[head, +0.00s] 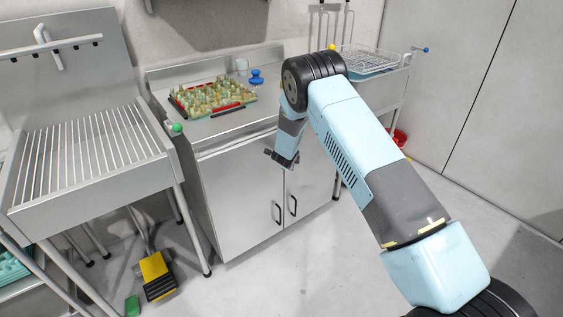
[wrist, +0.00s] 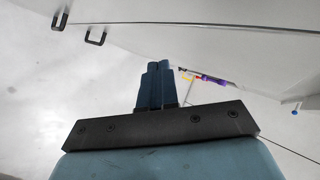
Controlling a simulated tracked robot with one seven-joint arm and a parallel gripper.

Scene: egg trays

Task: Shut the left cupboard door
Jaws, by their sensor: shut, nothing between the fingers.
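The steel cupboard has a left door (head: 238,205) and a right door (head: 312,185) below its worktop. The left door looks flush with the cupboard front; I cannot tell whether a small gap remains. Its dark handle (head: 276,212) is beside the right door's handle (head: 292,206) at the middle seam. Both handles also show at the upper left of the wrist view. My gripper (head: 282,158) is in front of the upper cupboard front, above the handles. In the wrist view my gripper's blue fingers (wrist: 154,78) are together and empty, apart from the handles.
On the worktop are an egg tray (head: 212,97) and a blue object (head: 257,77). A slatted steel table (head: 90,190) stands left, with a yellow and black object (head: 156,273) on the floor. A wire-rack trolley (head: 385,85) stands right. Floor before the cupboard is clear.

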